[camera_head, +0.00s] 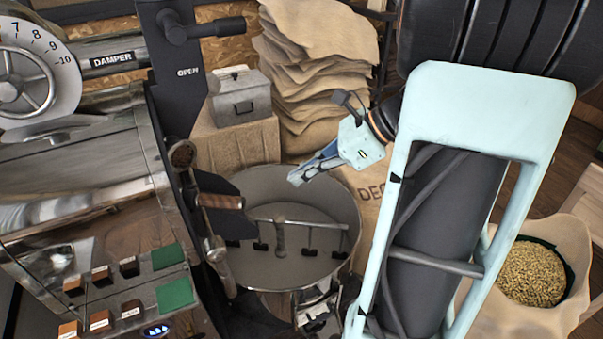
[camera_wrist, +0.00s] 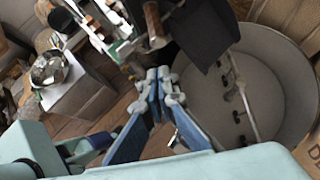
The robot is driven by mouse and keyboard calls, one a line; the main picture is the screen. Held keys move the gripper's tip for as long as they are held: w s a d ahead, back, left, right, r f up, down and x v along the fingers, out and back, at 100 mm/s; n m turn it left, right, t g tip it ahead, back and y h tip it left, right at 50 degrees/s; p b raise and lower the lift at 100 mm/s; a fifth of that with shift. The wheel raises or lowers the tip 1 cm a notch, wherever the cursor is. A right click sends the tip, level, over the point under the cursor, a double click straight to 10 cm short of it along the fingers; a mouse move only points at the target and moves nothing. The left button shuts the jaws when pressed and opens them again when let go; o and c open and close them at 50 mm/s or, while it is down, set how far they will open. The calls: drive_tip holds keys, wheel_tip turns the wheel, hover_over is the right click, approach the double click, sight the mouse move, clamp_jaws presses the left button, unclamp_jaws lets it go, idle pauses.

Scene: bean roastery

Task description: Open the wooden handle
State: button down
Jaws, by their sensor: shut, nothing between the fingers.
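The wooden handle (camera_head: 222,201) is a short brown cylinder on the roaster's front, beside a dark chute plate and left of the round cooling bin (camera_head: 345,205). My gripper (camera_head: 294,179) is over the bin, to the right of the handle and apart from it. Its blue fingers are shut with nothing between them. In the wrist view the wooden handle (camera_wrist: 154,20) shows above my fingertips (camera_wrist: 158,74), with a gap between. The handle's joint to the machine is partly hidden.
The roaster (camera_head: 80,190) with its switches fills the left. A grey metal box (camera_head: 239,97) sits on a burlap-covered block behind the bin, next to stacked sacks (camera_head: 318,50). An open sack of beans (camera_head: 533,273) stands at the right. Stirring arms (camera_head: 300,224) lie inside the bin.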

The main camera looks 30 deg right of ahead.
drive_tip(key=c, duration=2.3)
unclamp_jaws()
drive_tip(key=shift+c, duration=0.2)
drive_tip(key=shift+o, duration=1.3)
drive_tip(key=shift+a+f, duration=0.1)
drive_tip(key=shift+f, duration=0.1)
drive_tip(key=o, duration=0.4)
drive_tip(key=a+f+y, duration=0.1)
drive_tip(key=a+f+y+b, duration=0.1)
drive_tip(key=f, duration=0.1)
drive_tip(key=w+a+f+y+b, duration=0.1)
drive_tip(key=shift+f, duration=0.35)
drive_tip(key=m+t+y+b, duration=0.2)
drive_tip(key=t+y, duration=0.1)
drive_tip(key=y, duration=0.1)
approach(224, 203)
drive_tip(key=f, duration=0.1)
drive_tip(key=shift+m+t, duration=0.5)
drive_tip(key=shift+t, duration=0.3)
drive_tip(key=x, duration=0.7)
drive_tip(key=f+p+x, duration=0.1)
drive_tip(key=x, duration=0.2)
drive_tip(key=shift+w+a, duration=0.25)
drive_tip(key=shift+w, duration=0.05)
drive_tip(key=shift+c, duration=0.2)
clamp_jaws()
